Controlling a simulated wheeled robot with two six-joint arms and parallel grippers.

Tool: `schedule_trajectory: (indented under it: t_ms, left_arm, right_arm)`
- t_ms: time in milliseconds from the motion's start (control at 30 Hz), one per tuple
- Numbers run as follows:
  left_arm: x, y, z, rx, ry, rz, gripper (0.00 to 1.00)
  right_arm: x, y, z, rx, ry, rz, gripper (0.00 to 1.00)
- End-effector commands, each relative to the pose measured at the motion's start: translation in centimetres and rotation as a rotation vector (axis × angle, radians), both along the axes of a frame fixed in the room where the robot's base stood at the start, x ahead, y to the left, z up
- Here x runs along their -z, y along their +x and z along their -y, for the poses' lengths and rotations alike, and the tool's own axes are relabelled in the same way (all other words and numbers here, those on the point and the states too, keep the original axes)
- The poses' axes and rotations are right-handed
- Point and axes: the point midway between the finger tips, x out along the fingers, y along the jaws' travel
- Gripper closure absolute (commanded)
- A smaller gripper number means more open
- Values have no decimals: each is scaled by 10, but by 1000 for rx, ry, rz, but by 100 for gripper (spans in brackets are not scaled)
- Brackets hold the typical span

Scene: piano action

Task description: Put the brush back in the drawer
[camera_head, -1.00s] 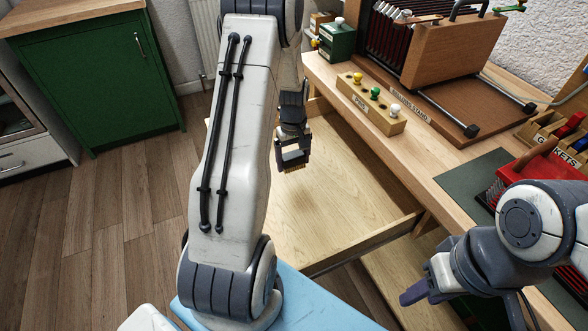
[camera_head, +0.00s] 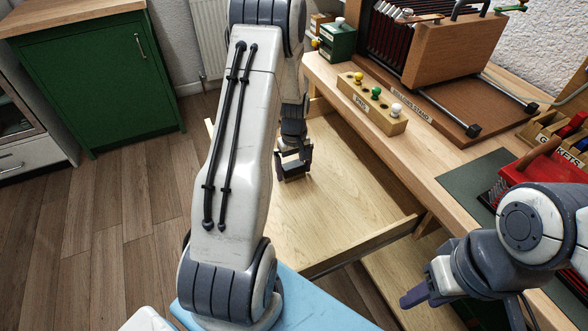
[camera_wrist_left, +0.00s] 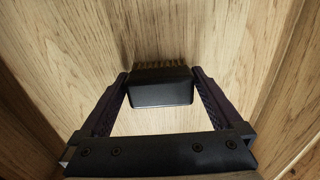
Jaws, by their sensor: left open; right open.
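The brush, a black block with brown bristles (camera_wrist_left: 160,90), lies between the fingertips of my left gripper (camera_head: 293,172) in the left wrist view. Its bristles face the pale wood of the drawer floor. The fingers stand at either end of the block, and the jaws are open; whether they touch it is hard to tell. The drawer (camera_head: 340,205) is pulled out from the bench, and my left gripper is down inside it, near its far left part. In the head view the brush is mostly hidden by the gripper. My right gripper (camera_head: 420,283) is open and empty in front of the bench.
The bench top (camera_head: 440,165) holds a pin block with coloured knobs (camera_head: 371,102), a wooden stand (camera_head: 440,90) and a red box (camera_head: 535,170). The drawer's front wall (camera_head: 365,245) is raised. The drawer floor right of my left gripper is clear.

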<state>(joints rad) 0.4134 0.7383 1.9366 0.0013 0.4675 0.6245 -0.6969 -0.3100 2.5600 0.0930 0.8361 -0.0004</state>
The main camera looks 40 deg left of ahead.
Motion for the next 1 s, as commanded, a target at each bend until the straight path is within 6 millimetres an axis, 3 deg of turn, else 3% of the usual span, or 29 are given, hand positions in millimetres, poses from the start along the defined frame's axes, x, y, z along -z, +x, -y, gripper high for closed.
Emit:
schedule_trajectory:
  t_ms: [500,700,867,933,1000]
  left_arm:
    - [-99,1,-1,0,2,5,0]
    - [-118,0,0,0,0,1,0]
    - [-121,0,0,1,0,0,0]
    - [-124,1,8,25,0,2,0]
    - [-133,1,29,92,-1,7,0]
  right_arm:
    - [-21,0,0,0,0,0,57]
    - [-24,0,0,0,0,0,57]
    - [-24,0,0,0,0,0,57]
    - [-24,0,0,0,0,0,57]
    - [-24,0,0,0,0,0,57]
